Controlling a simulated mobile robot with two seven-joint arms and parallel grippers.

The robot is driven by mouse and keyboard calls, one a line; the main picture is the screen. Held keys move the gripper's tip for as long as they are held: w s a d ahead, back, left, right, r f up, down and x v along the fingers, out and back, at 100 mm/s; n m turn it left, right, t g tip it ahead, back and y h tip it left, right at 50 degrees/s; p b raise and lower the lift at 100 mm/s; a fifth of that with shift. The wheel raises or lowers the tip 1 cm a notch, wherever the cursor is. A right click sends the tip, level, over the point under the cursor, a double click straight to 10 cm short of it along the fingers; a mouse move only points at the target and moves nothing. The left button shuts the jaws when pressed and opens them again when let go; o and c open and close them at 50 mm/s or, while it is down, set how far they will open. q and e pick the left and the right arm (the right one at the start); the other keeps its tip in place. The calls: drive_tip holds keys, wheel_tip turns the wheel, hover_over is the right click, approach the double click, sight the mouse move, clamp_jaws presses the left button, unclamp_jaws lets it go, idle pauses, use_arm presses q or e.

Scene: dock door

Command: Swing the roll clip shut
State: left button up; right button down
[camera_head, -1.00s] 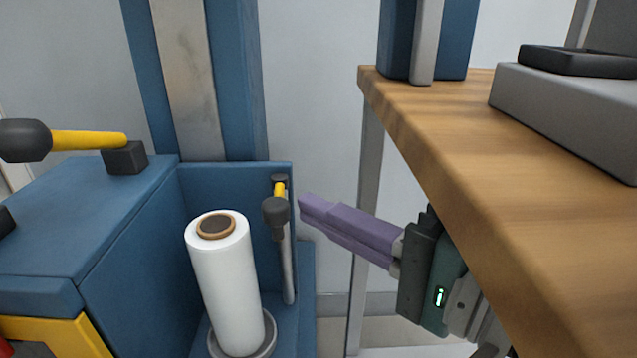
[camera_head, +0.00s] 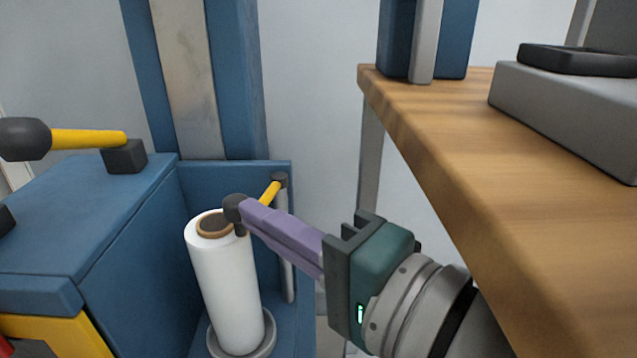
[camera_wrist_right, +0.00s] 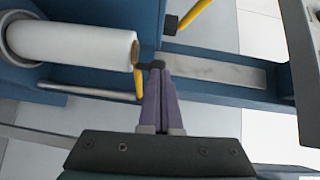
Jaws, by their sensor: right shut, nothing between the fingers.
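The roll clip (camera_head: 270,191) is a short yellow arm with a dark knob at its end, on top of a thin grey post. Its knob sits over the right rim of the top of the white film roll (camera_head: 226,285), which stands upright in a round grey cup. My right gripper (camera_head: 243,212) is shut and empty, its purple fingertips against or very near the knob's right side. In the right wrist view the fingertips (camera_wrist_right: 156,70) meet the dark knob beside the roll's end (camera_wrist_right: 80,45). My left gripper is not in view.
A blue machine body (camera_head: 90,215) with a yellow-handled lever (camera_head: 88,139) stands to the left. A wooden tabletop (camera_head: 500,150) runs along the right, above my right arm. A blue column rises behind the roll.

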drive_tip(key=v, duration=0.7)
drive_tip(key=shift+s+d+b, duration=0.2)
drive_tip(key=shift+b, duration=0.15)
